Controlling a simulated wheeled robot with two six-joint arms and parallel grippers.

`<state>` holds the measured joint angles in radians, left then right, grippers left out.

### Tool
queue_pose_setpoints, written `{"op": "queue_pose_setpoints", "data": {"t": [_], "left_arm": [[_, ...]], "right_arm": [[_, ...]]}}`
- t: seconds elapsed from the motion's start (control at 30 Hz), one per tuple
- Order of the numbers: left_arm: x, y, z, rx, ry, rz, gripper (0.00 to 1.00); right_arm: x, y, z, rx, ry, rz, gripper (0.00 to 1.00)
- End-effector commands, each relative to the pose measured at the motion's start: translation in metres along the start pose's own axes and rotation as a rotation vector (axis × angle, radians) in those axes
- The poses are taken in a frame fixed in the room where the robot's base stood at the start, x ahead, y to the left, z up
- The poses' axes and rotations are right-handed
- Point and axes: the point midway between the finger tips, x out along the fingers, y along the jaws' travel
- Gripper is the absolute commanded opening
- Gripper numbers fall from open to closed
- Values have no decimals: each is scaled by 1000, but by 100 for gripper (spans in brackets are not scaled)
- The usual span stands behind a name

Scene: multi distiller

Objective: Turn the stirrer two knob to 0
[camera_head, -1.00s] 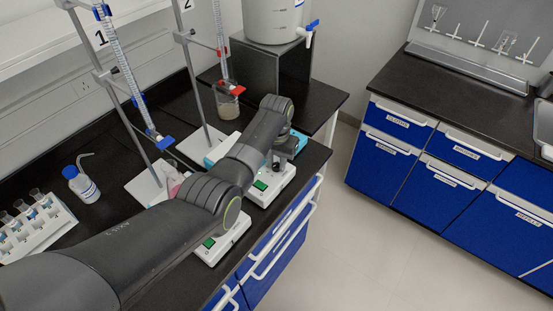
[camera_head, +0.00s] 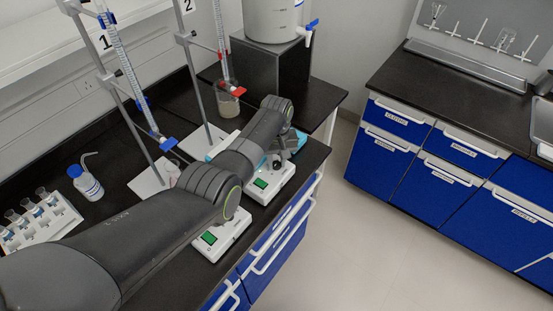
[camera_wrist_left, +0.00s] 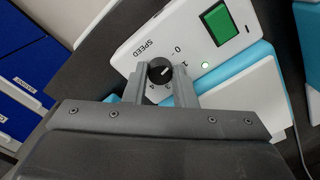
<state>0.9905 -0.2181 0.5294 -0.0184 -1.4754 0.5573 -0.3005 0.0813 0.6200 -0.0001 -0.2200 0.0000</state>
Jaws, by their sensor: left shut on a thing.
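Stirrer two (camera_head: 262,192) is the farther white stirrer on the black bench, below the stand marked 2. Its green screen also shows in the left wrist view (camera_wrist_left: 219,24), beside a lit green light. In that view, its black speed knob (camera_wrist_left: 160,69) has a white mark and printed numbers around it. The mark points up and right, but I cannot tell the exact number. My left gripper (camera_wrist_left: 168,80) has one finger on each side of the knob and is shut on it. In the head view, my left arm partly covers the stirrer. My right gripper is out of view.
Stirrer one (camera_head: 222,236) stands nearer, partly behind my left arm. Burettes on stands, a beaker (camera_head: 228,104) and a blue-capped bottle (camera_head: 86,184) stand around the arm. A tube rack (camera_head: 40,222) is at left. The floor right of the bench is clear.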

Motion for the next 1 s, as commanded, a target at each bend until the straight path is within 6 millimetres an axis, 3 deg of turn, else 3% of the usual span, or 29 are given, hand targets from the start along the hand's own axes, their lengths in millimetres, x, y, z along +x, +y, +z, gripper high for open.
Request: {"op": "queue_pose_setpoints", "data": {"t": [0.37,0.4,0.53,0.83,1.0], "left_arm": [[-2,0,-2,-5,6,1,1],[-2,0,-2,-5,6,1,28],[-2,0,-2,-4,5,1,45],[-1,0,-1,-4,2,0,46],[-13,1,-1,-3,4,2,46]], "right_arm": [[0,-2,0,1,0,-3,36],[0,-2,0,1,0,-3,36],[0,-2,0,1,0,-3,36],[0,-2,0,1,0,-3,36],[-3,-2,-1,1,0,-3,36]]}}
